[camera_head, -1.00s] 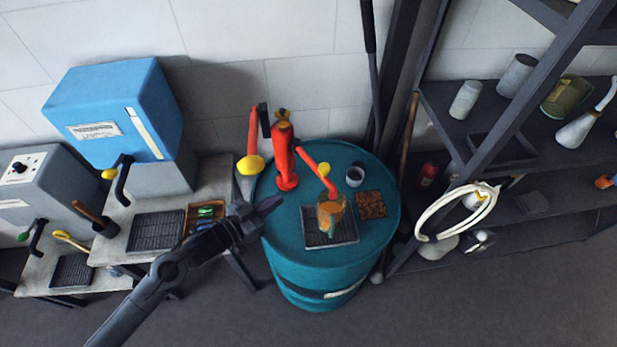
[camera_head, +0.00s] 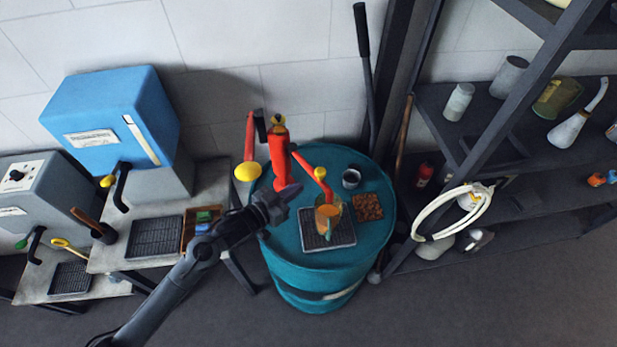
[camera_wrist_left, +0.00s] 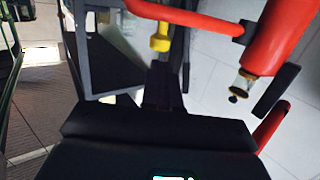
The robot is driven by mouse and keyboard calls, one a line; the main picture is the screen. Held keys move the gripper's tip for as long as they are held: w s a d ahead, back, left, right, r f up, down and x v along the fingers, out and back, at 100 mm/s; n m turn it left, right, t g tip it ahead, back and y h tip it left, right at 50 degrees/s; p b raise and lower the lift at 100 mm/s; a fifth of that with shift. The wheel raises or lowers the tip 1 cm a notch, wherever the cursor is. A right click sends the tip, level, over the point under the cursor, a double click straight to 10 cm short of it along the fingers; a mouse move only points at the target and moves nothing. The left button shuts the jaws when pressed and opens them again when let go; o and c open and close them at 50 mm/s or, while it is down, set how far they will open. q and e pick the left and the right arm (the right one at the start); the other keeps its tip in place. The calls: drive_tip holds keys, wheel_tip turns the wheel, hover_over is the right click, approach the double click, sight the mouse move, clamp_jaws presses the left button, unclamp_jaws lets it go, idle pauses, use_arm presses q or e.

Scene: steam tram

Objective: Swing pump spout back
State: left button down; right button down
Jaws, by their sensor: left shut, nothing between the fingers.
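The red pump (camera_head: 281,158) stands upright on the teal drum. Its red spout (camera_head: 307,170) reaches to the right and toward the front, with a yellow knob (camera_head: 320,172) on it. The spout's end is over a clear jug (camera_head: 327,217) of orange liquid on a black drip grate (camera_head: 311,240). My left gripper (camera_head: 280,197) is shut and empty at the drum's left side, in front of the pump base. In the left wrist view, the spout (camera_wrist_left: 190,20), yellow knob (camera_wrist_left: 160,38) and pump body (camera_wrist_left: 272,40) show beyond the dark fingers (camera_wrist_left: 163,85). I see no clear contact.
A grey cup (camera_head: 351,179) and a brown mat (camera_head: 368,207) are on the drum (camera_head: 340,262). A red lever with a yellow knob (camera_head: 248,171) stands left of the pump. Blue and grey machines are left; a dark shelf rack (camera_head: 500,175) is right.

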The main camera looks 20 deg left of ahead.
sight(317, 175)
use_arm(q)
drive_tip(key=shift+p+x, duration=0.5)
drive_tip(key=shift+x, duration=2.4)
use_arm(e)
drive_tip(key=shift+r, duration=0.6)
